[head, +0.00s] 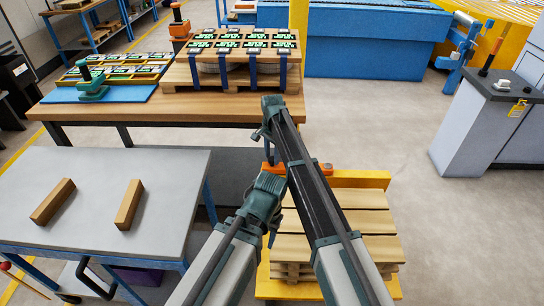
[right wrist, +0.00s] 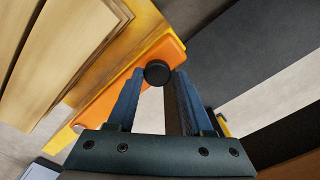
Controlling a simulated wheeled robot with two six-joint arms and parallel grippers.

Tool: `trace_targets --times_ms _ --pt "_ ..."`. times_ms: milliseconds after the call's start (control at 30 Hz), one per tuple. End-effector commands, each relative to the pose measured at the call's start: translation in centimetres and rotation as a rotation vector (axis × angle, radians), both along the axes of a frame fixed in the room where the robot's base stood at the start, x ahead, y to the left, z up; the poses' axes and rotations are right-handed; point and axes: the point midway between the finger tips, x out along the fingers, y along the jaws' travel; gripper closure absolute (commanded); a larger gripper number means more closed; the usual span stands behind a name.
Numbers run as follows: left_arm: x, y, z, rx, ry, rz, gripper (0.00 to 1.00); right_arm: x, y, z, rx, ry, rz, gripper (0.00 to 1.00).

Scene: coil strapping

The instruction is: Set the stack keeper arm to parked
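The stack keeper arm is an orange bar (right wrist: 120,88) with a round black knob (right wrist: 157,72). In the head view the orange bar (head: 327,168) shows in part at the far side of the pallet stack (head: 350,222), partly behind my arms. My right gripper (right wrist: 160,76) has its two blue fingers on either side of the knob; the knob fills the space between the fingertips and appears gripped. My arms hide much of this spot in the head view.
A grey table (head: 95,190) with two wooden blocks stands at left. A wooden bench (head: 130,113) behind carries a pallet of strapped green-topped goods. A yellow post bar (head: 360,180) stands by the stack. A grey cabinet (head: 470,125) is at right, with free floor before it.

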Motion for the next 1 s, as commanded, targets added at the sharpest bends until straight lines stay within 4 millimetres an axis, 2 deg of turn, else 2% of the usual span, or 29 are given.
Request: trace_targets --times_ms 33,100,567,767,1000 --pt "0.0 0.0 0.0 0.000 0.000 0.000 0.50 0.1 0.0 0.0 -0.001 -0.001 0.000 0.41" --pt "0.0 0.0 0.0 0.000 0.000 0.000 0.50 0.1 0.0 0.0 -0.001 0.001 0.001 0.29" --pt "0.0 0.0 0.6 0.000 0.000 0.000 0.50 -0.2 0.0 0.6 -0.001 0.004 0.002 0.29" --pt "0.0 0.0 2.3 0.000 0.000 0.000 0.50 -0.2 0.0 2.3 -0.001 0.004 0.002 0.29" --pt "0.0 0.0 5.8 0.000 0.000 0.000 0.50 -0.1 0.0 5.8 -0.001 0.004 0.002 0.29"
